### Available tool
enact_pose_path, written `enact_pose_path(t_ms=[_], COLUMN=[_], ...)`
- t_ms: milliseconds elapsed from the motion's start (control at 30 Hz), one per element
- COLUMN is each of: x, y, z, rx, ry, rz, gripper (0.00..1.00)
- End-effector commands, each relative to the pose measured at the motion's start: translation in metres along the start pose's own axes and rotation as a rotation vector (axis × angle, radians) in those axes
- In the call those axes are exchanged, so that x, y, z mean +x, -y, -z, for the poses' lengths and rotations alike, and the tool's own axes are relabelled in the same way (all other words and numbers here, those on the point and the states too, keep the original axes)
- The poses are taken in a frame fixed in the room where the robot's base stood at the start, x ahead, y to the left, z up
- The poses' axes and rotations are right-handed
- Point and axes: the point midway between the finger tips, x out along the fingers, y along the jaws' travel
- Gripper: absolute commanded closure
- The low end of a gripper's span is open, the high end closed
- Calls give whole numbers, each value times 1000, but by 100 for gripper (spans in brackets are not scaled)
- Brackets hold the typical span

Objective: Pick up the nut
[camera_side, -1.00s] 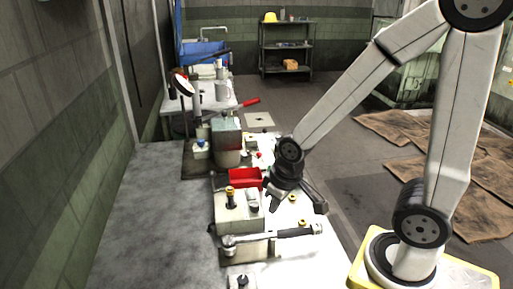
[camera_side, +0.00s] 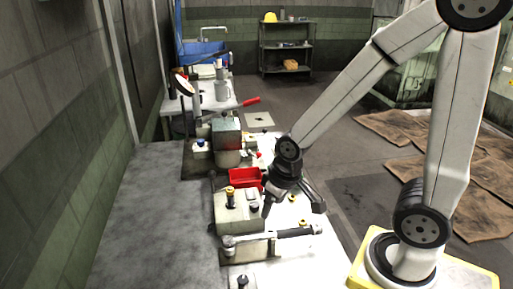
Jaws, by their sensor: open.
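Several small gold nuts lie at the right side of the bench. One nut (camera_side: 292,198) shows between the fingers of my gripper (camera_side: 293,209), and another nut (camera_side: 303,223) lies just in front of it. Which nut is meant I cannot tell. My gripper is open and empty, pointing down over the bench beside the metal block (camera_side: 235,215). Its left finger is near the block's right side and its right finger is over the bench's right part. Whether the fingers touch anything is too small to tell.
A gold-topped bolt (camera_side: 230,193) stands on the block. A torque wrench (camera_side: 270,235) lies across the front of it. A red bin (camera_side: 245,178) stands behind the block. The left part of the grey bench (camera_side: 140,220) is clear.

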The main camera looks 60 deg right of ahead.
Motion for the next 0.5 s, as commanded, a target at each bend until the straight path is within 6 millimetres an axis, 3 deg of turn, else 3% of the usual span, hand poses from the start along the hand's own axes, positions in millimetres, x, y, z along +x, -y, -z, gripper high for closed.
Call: enact_pose_path(t_ms=[267, 500], x=[3, 9], y=[-11, -29], z=[33, 82], rx=[284, 717], ry=[70, 187], rz=[14, 44], gripper=[24, 24])
